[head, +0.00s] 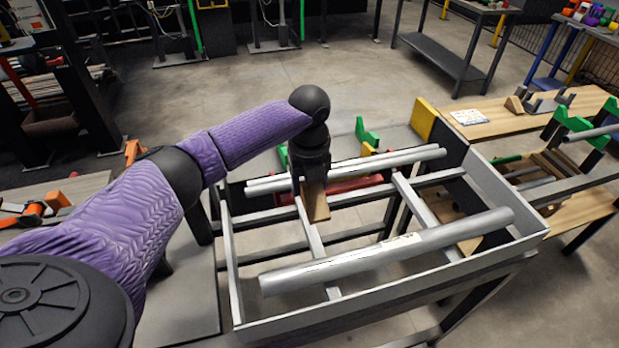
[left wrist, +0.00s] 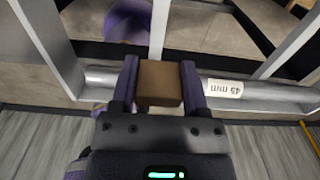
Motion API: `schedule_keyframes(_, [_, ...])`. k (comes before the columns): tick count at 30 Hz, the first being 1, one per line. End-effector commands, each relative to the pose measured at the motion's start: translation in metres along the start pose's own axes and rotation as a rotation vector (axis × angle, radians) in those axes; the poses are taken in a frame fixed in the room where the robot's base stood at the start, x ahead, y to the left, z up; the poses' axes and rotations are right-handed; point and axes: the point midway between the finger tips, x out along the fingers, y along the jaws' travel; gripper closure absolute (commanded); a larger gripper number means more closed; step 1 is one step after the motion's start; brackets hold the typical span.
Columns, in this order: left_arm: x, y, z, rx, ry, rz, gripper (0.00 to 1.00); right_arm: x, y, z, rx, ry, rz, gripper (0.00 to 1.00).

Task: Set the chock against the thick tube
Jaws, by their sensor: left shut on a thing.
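My left gripper (head: 314,176) is above the metal frame, shut on a brown wooden chock (head: 317,204) that hangs down from its fingers. In the left wrist view the chock (left wrist: 160,82) sits between both fingers of the gripper (left wrist: 160,74). The thick grey tube (head: 345,264) lies across the front of the frame. In the head view the chock is behind this tube, with a visible gap between them. The tube with its "45 mm" label also shows in the left wrist view (left wrist: 262,95), partly hidden by the gripper. My right gripper is out of view.
Thinner tubes (head: 400,158) lie across the back of the frame (head: 234,272), partly hidden by my gripper. Crossbars (head: 418,204) run front to back. A yellow and black end block (head: 426,118) stands at the back right. A bench with parts (head: 490,106) is further right.

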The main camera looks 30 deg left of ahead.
Motion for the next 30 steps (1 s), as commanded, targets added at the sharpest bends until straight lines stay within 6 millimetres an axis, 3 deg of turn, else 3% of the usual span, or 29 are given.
schedule_keyframes(4, [0.0,0.0,0.005,-0.002,0.003,-0.001,0.99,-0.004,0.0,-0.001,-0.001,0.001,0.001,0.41])
schedule_keyframes(30, [0.076,0.0,-0.004,-0.001,0.003,0.002,0.99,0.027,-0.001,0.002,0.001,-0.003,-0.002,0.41])
